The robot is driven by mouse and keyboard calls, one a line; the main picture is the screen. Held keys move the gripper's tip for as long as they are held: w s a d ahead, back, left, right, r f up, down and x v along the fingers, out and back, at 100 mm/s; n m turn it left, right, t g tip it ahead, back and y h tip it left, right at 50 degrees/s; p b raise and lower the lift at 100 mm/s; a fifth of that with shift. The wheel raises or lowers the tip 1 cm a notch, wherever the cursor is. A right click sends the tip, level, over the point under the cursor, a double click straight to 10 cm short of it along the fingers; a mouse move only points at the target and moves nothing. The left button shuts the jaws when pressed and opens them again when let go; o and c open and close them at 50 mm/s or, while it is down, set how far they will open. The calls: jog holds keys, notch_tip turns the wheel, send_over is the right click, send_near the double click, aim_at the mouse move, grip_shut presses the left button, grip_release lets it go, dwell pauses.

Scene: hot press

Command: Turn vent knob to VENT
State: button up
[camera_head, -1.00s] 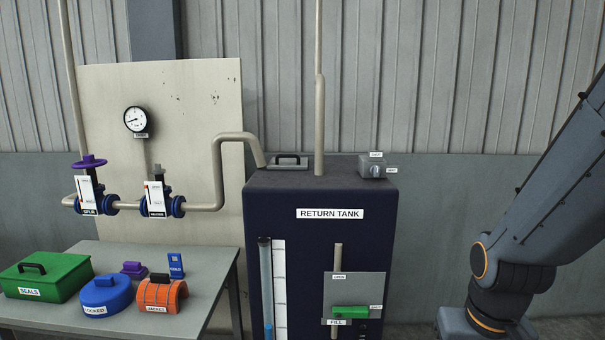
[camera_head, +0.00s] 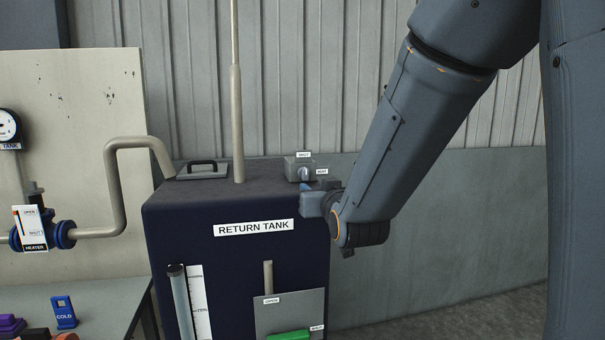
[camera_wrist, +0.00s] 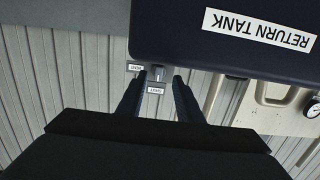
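The vent knob (camera_head: 304,174) is a small light-grey knob on the front of a grey box (camera_head: 292,164) on top of the return tank. A SHUT label (camera_head: 303,155) is above it and a VENT label (camera_head: 322,171) to its right. My gripper (camera_head: 306,187) is just below and in front of the knob. In the wrist view, which is upside down, my gripper (camera_wrist: 159,78) has its two dark fingers apart, with the knob (camera_wrist: 153,76) showing between their tips. Whether a finger touches the knob cannot be told. The knob's exact pointing is too small to read.
Free room lies right of the tank.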

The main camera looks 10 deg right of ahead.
aim_at(306, 171)
jog(key=shift+t, duration=0.5)
jog(key=shift+w+r+p, duration=0.35)
jog(key=shift+w, duration=1.15)
jog(key=shift+w+r+p, duration=0.35)
jog(key=shift+w+r, duration=0.05)
jog(key=shift+w, duration=1.15)
jog(key=shift+w+r+p, duration=0.35)
jog(key=shift+w, duration=1.15)
jog(key=c, duration=0.8)
